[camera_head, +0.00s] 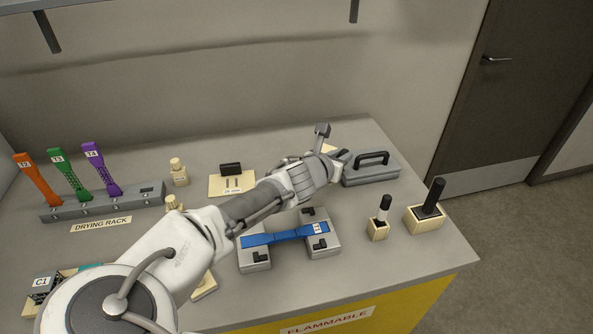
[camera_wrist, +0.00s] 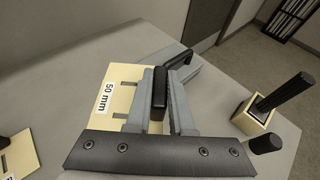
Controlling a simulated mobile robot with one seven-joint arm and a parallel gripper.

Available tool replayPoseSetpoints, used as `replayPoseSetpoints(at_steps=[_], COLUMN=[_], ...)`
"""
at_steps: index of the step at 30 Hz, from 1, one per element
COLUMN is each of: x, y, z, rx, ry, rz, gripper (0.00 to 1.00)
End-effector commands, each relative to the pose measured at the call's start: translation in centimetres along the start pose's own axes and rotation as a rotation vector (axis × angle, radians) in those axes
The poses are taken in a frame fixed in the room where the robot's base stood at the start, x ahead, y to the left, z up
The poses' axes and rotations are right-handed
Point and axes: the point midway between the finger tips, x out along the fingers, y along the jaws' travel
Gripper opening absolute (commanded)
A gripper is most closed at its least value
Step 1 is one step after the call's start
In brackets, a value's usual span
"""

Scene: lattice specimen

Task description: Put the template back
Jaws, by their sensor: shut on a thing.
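My gripper (camera_wrist: 160,95) is shut on a black upright grip, which I take to be the template (camera_wrist: 160,80). In the wrist view it stands over a beige board labelled 50 mm (camera_wrist: 124,72), which has dark slots. I cannot tell whether the template touches the board or hangs just above it. In the head view my gripper (camera_head: 340,157) is at the back right of the bench, and my wrist hides most of the board (camera_head: 328,148) and the template.
A grey block with a black handle (camera_head: 371,168) is close right of my gripper. A 25 mm board (camera_head: 217,188) stands left. A blue specimen (camera_head: 285,237) lies across grey supports in front. Holders (camera_head: 376,231) (camera_head: 425,222) stand front right. The drying rack (camera_head: 100,205) is far left.

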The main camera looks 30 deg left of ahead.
Motion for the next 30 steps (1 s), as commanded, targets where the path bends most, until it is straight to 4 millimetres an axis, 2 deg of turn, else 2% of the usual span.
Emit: replayPoseSetpoints(at_steps=[5, 12, 18, 25, 30], x=[0.9, 2.8, 3.9, 4.4, 5.3], y=[2.6, 7.6, 10.5, 11.4, 11.4], z=[-1.1, -3.7, -5.2, -6.3, -8.5], rx=[0.001, 0.002, 0.001, -0.001, -0.004], ry=[0.002, 0.001, 0.000, 0.000, 0.000], rz=[0.003, 0.002, 0.002, -0.001, -0.001], gripper=[0.00, 0.00, 0.00, 0.00, 0.00])
